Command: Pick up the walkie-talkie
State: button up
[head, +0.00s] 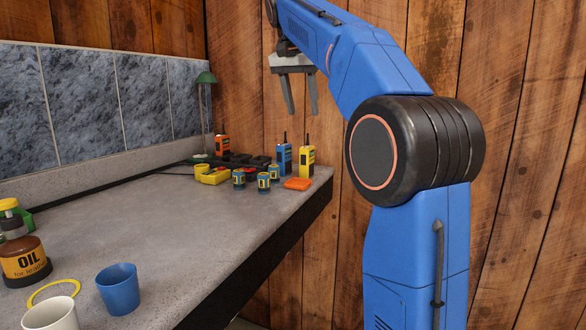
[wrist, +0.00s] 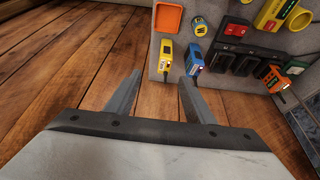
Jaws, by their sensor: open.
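Several walkie-talkies stand at the far right end of the grey counter. In the head view there is an orange one (head: 222,146) by the wall, a blue one (head: 284,158) and a yellow one (head: 307,156) near the counter's edge. The wrist view shows the yellow one (wrist: 166,58), the blue one (wrist: 194,58) and the orange one (wrist: 275,80) from above. My gripper (head: 302,112) is open and empty, pointing down, above and apart from the walkie-talkies. Its fingers also show in the wrist view (wrist: 158,96), over the wooden floor beside the counter edge.
Black chargers (wrist: 240,60), small blue-and-yellow cans (head: 264,182), an orange tray (head: 298,184) and a yellow item (head: 212,175) crowd the walkie-talkies. A green lamp (head: 205,78) stands behind. An oil bottle (head: 24,260) and cups (head: 118,290) are nearer. The counter's middle is clear.

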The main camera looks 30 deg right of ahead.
send_near(306, 147)
jog(key=x, duration=0.6)
jog(key=shift+s+d+f, duration=0.1)
jog(key=shift+d+f, duration=0.2)
jog(key=shift+w+x, duration=0.2)
jog(key=shift+x, duration=1.2)
jog(key=shift+w+x, duration=0.2)
jog(key=shift+x, duration=1.2)
jog(key=shift+r, duration=0.15)
grip_shut()
